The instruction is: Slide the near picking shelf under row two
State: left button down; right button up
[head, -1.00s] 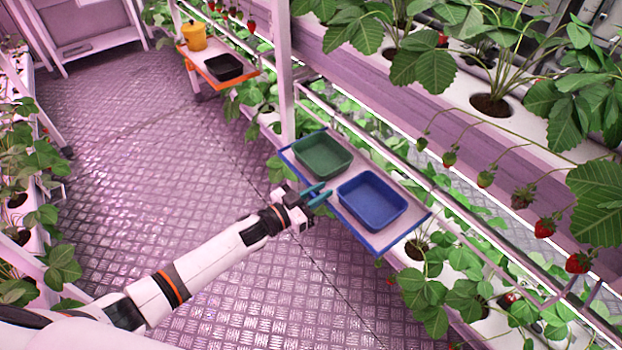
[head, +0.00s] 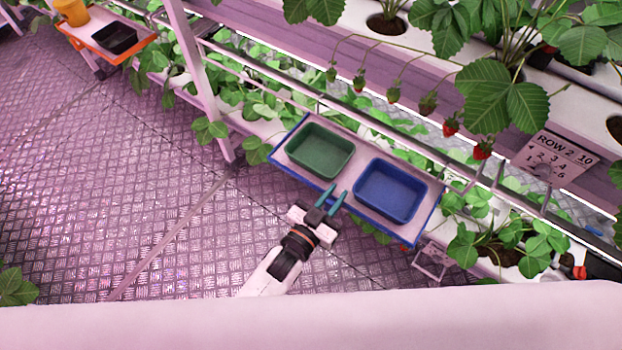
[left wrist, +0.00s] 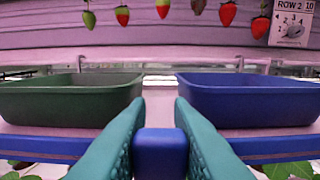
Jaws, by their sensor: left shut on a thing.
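The near picking shelf (head: 369,220) has a pale top with blue edging and hangs along the rail of the rack. It carries a green tray (head: 320,152) on the left and a blue tray (head: 390,190) on the right. My left gripper (head: 332,200) is at the shelf's front edge, between the trays. In the left wrist view its teal fingers (left wrist: 160,140) are shut on a blue block, the shelf's front grip (left wrist: 160,152). The row two sign (head: 555,160) is on the rack, right of the shelf; it also shows in the left wrist view (left wrist: 290,22). My right gripper is out of view.
An orange-edged shelf (head: 137,50) with a yellow pot (head: 72,12) and a black tray (head: 113,38) is at upper left. A rack post (head: 200,85) stands left of the near shelf. Strawberries (head: 450,127) hang above it. The metal floor (head: 120,210) is clear.

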pick_arm(q)
jog(key=shift+s+d, duration=1.15)
jog(key=shift+d, duration=0.3)
jog(key=c, duration=1.6)
grip_release()
jog(key=shift+o, duration=0.2)
send_near(355, 196)
jog(key=v, duration=0.5)
jog(key=shift+w+f, duration=0.1)
